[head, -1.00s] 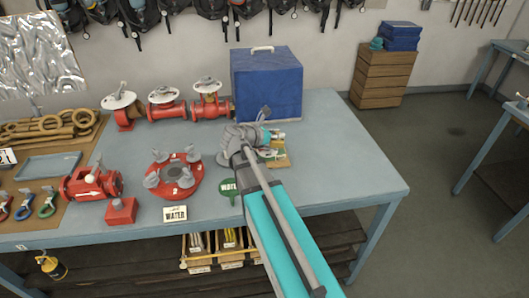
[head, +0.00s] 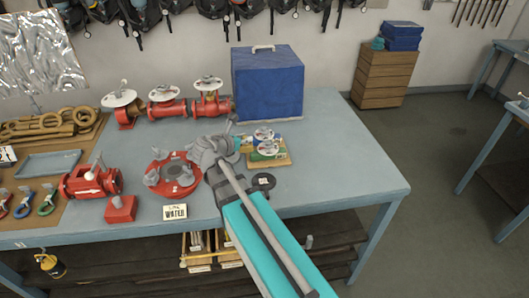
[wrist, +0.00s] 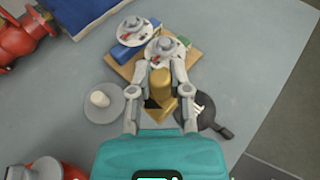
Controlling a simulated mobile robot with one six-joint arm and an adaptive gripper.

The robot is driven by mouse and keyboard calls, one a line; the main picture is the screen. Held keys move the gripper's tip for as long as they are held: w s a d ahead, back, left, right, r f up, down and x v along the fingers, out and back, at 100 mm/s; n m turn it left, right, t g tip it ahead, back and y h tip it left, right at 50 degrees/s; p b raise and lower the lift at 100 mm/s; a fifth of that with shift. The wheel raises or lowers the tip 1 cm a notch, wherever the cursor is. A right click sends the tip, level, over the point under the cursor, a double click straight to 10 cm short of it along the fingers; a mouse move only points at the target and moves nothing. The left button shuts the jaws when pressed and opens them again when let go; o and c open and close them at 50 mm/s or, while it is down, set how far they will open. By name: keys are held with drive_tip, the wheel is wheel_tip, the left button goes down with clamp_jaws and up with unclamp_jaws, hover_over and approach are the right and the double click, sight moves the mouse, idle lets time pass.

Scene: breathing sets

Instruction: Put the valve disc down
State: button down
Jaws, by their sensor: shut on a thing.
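In the head view my gripper (head: 232,138) is over the table, left of a wooden board, and hides the piece. In the wrist view the fingertips overlap the near disc's edge.
A grey disc with a white knob (wrist: 103,101) lies left of my gripper, and a black disc with a handle (wrist: 204,114) lies right. A red flanged ring (head: 172,174) and red valves (head: 167,109) stand leftward. A blue box (head: 267,85) stands behind. The table's right side is clear.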

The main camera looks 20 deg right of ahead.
idle(0.3)
drive_tip(key=w+d+f+b, duration=0.2)
drive_tip(key=w+f+b, duration=0.1)
drive_tip(key=w+d+f+b, duration=0.2)
drive_tip(key=w+f+b, duration=0.1)
drive_tip(key=w, duration=0.1)
drive_tip(key=w+d+f+b, duration=0.2)
drive_tip(key=w+f+b, duration=0.1)
drive_tip(key=w, duration=0.1)
drive_tip(key=shift+w+d, duration=0.2)
drive_tip(key=shift+d, duration=0.2)
drive_tip(key=shift+f, duration=0.1)
drive_tip(key=shift+w+d+f+b, duration=0.2)
drive_tip(key=shift+w+f+b, duration=0.15)
drive_tip(key=shift+f+b, duration=1.6)
drive_tip(key=shift+b, duration=0.1)
drive_tip(key=shift+f, duration=0.1)
